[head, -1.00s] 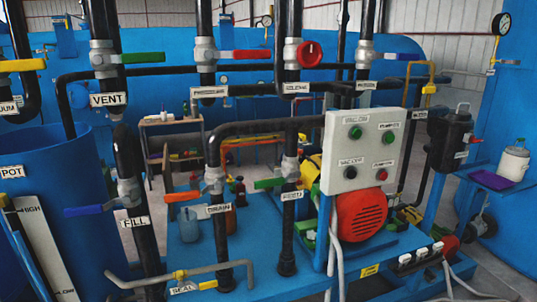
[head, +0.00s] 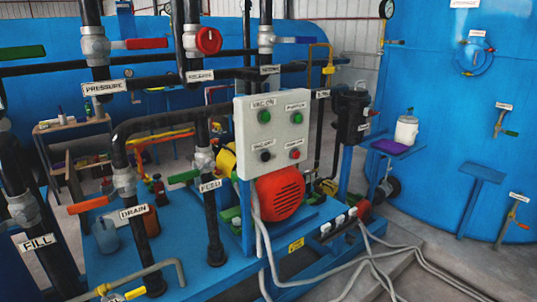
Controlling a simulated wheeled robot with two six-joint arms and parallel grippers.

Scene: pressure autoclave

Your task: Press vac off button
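A light grey control box (head: 273,137) stands above the blue skid right of the picture's middle. It carries several buttons: a green one at upper left under the label "VAC ON" (head: 264,117), a green one at upper right (head: 297,118), a black one at lower left (head: 265,156) and a red one at lower right (head: 295,154). The label above the black button is small and seems to read "VAC OFF" (head: 263,144). Neither of my grippers shows in the head view.
Black pipes with labelled valves, such as "DRAIN" (head: 126,187) and "FEED" (head: 203,163), stand left of the box. A red motor (head: 280,194) sits below it. Grey hoses (head: 375,255) cross the floor at front right. Blue tank walls fill the background.

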